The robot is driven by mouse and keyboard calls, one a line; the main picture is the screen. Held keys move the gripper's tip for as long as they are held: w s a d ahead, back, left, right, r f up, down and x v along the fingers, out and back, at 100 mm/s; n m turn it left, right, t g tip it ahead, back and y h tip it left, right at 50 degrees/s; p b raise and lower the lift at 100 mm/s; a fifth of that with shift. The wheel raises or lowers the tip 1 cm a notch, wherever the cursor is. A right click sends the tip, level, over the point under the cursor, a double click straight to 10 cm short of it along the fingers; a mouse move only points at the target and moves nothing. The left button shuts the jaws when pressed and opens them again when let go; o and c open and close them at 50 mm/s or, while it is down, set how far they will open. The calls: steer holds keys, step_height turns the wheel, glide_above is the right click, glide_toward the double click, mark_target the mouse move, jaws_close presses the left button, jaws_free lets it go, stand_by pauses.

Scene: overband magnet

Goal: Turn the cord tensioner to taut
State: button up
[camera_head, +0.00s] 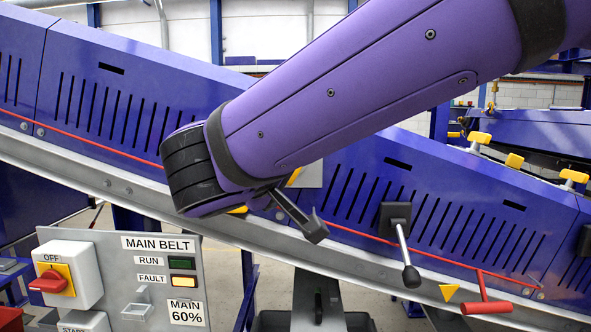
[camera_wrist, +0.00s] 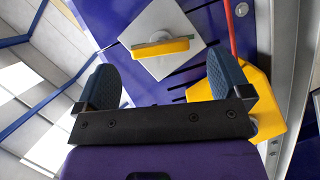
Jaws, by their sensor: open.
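A grey square plate (camera_wrist: 173,20) with a yellow bar handle (camera_wrist: 160,47) is on the blue conveyor side; I take it to be the cord tensioner. In the wrist view the bar lies across the picture, between and beyond the fingertips of my gripper (camera_wrist: 163,68). My gripper is open, and no contact with the bar shows. In the head view my arm hides most of the plate (camera_head: 311,176) and bar, and one finger of my gripper (camera_head: 300,215) shows below the wrist. A red cord (camera_head: 95,144) runs along the conveyor.
A yellow piece (camera_wrist: 275,95) is close behind the right finger in the wrist view. A black lever (camera_head: 405,255) and a red T-handle (camera_head: 485,306) are to the right. A control panel (camera_head: 120,280) with a lit FAULT lamp (camera_head: 182,280) stands lower left.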

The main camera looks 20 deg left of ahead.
steer(key=shift+v, duration=2.9)
